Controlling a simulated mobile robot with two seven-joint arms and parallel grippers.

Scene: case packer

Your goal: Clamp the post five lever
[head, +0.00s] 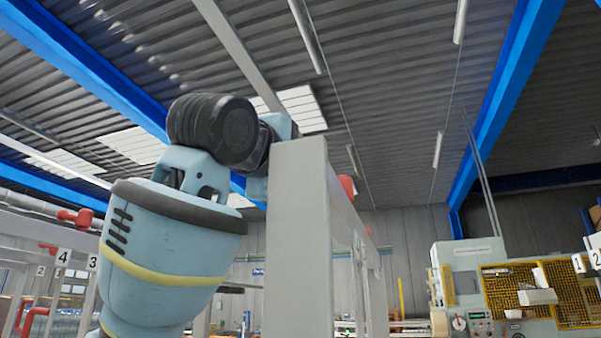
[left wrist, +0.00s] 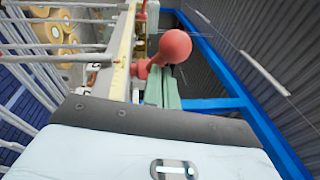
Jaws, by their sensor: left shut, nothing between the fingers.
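In the left wrist view a red ball knob (left wrist: 175,46) on a short red lever sits beside a pale rail. My left gripper (left wrist: 165,82) shows there as pale green fingers, shut and empty, just below the knob in the picture. I cannot tell whether they touch it. In the head view my left arm rises and bends behind a broad grey-white post (head: 300,235), which hides the gripper. A red lever part (head: 347,186) shows just right of this post. No number five label is readable. My right gripper is not in view.
Another red lever (head: 75,217) stands at the left, near posts labelled 4 (head: 63,256) and 3 (head: 92,262). A machine with yellow mesh guards (head: 515,285) stands at the right. White bars (left wrist: 55,47) line the left of the wrist view.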

